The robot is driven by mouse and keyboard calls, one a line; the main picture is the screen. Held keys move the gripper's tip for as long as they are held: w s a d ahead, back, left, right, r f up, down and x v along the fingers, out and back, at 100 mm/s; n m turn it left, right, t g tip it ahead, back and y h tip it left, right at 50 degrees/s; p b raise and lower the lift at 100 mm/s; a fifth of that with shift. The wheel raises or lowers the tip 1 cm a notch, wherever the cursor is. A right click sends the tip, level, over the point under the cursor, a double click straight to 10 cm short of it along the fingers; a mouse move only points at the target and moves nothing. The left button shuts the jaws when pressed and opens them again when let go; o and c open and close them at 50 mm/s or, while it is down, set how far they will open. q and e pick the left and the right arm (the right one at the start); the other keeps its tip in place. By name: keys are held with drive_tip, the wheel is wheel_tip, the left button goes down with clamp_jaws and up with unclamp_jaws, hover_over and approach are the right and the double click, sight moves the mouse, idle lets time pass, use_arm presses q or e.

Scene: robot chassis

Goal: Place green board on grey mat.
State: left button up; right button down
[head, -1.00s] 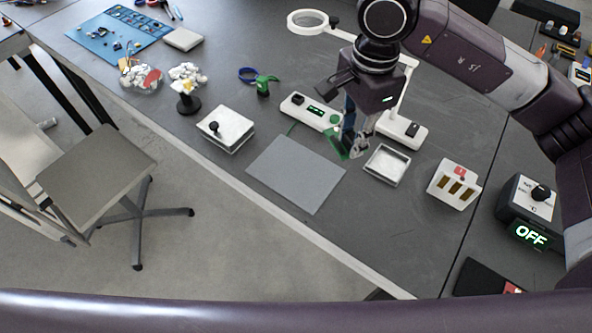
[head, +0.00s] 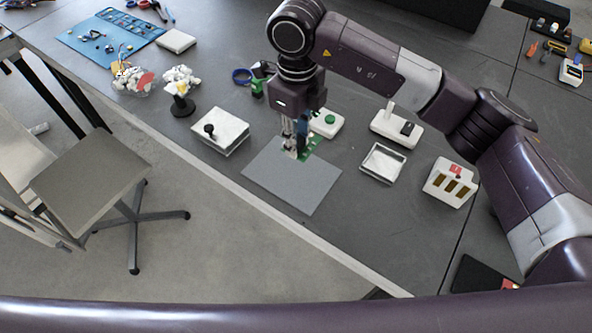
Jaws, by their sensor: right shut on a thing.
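The grey mat (head: 291,183) lies flat on the dark table, near its front edge. My right gripper (head: 297,152) points down over the far edge of the mat and is shut on the green board (head: 313,143). The board shows as small green parts beside the fingers; the rest is hidden by the gripper. I cannot tell whether the board touches the mat. My left gripper is not in view.
A white box with a black knob (head: 228,131) stands left of the mat. A clear tray (head: 383,162) and a white slotted holder (head: 450,182) stand to the right. A white device with a green button (head: 327,122) is just behind the gripper.

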drive_tip(key=p, duration=0.1)
hover_over(297, 183)
wheel_tip(297, 183, down, 8)
drive_tip(key=shift+w+f+p, duration=0.1)
drive_tip(key=shift+f+p, duration=0.5)
drive_tip(key=shift+f, duration=2.1)
drive_tip(key=shift+f, duration=0.15)
drive_tip(key=c, duration=1.7)
unclamp_jaws()
drive_tip(key=shift+o, duration=0.2)
